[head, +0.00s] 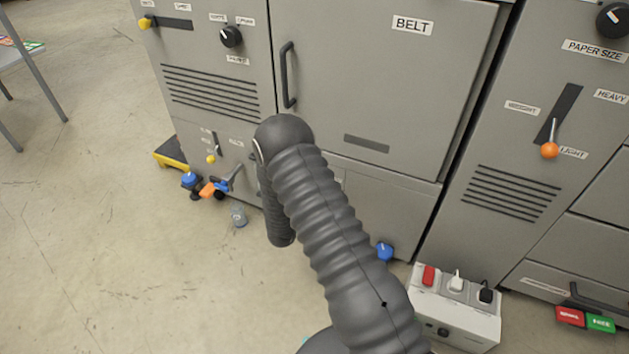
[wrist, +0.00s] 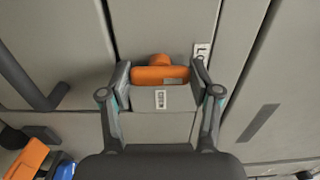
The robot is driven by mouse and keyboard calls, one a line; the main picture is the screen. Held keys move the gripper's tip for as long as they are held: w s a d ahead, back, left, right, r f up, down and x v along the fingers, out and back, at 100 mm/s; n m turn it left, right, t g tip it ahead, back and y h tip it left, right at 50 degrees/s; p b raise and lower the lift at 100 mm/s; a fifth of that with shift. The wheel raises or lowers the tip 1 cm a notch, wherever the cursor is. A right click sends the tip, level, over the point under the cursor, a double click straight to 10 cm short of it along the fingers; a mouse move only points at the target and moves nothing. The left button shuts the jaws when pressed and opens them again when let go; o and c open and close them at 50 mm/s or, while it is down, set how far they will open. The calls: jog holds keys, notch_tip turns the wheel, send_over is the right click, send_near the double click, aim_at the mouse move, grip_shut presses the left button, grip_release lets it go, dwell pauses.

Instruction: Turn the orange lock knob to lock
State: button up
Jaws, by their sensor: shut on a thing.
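The orange lock knob (wrist: 160,75) shows in the wrist view as a bar lying across the picture, with a round orange part behind it, against a grey panel. My gripper (wrist: 160,78) has one finger at each end of the bar and is shut on it. A label starting with "L" (wrist: 201,50) sits at the upper right of the knob, partly hidden by the right finger. A small white label (wrist: 161,99) is just below the knob; its text is too small to read. In the head view my arm hides the gripper and the knob.
The BELT door (head: 400,75) is closed, with a dark handle (head: 288,75). An orange-tipped lever (head: 549,150) is on the right machine. Blue and orange fittings (head: 207,190) stick out low left. A white socket box (head: 455,310) stands on the floor; open floor lies left.

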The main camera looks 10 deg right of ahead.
jog(key=o, duration=1.1)
jog(key=shift+o, duration=0.2)
jog(key=shift+a, duration=0.1)
jog(key=v, duration=1.2)
